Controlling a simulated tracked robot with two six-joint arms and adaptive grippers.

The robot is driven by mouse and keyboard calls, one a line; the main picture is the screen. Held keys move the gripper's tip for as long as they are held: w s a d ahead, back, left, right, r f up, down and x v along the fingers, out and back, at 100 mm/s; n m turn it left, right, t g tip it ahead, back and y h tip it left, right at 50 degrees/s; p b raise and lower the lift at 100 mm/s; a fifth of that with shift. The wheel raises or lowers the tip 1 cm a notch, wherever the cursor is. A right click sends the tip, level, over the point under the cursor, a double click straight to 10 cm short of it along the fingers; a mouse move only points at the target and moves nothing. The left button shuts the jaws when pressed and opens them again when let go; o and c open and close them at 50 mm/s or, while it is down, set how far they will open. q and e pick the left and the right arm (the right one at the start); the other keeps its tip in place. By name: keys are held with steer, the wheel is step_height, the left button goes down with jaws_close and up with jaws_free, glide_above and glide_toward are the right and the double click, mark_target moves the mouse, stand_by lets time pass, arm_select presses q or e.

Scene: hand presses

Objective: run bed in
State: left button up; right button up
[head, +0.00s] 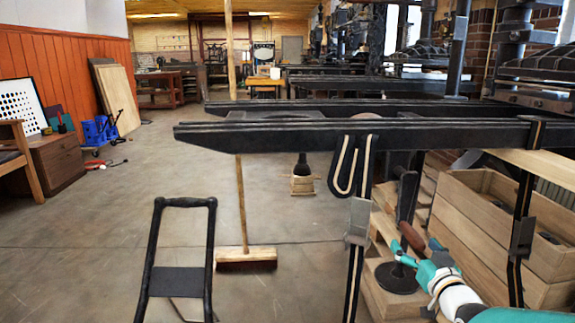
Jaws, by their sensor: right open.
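A hand press's long black rails (350,134) run across the view from the right, with their free ends at the left. I cannot clearly make out the bed on them. A handle with a brown wooden grip (412,237) shows below the rails, at the lower right. My right gripper (402,252), on a teal and white arm, is open close beside this grip. I cannot tell whether the fingers touch it. A dark strap (343,170) hangs in a loop under the near rail. My left gripper is out of view.
A wooden crate (495,230) stands at the right, behind the press leg. A broom (245,255) stands on the floor, and a black tubular frame (180,280) is at the front left. More presses stand at the back. Open floor lies at the left.

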steer(key=shift+d, duration=0.15)
steer(key=shift+s+r, duration=0.1)
steer(key=shift+s, duration=0.2)
steer(key=s, duration=0.8)
steer(key=shift+s+d, duration=0.2)
steer(key=shift+d, duration=0.15)
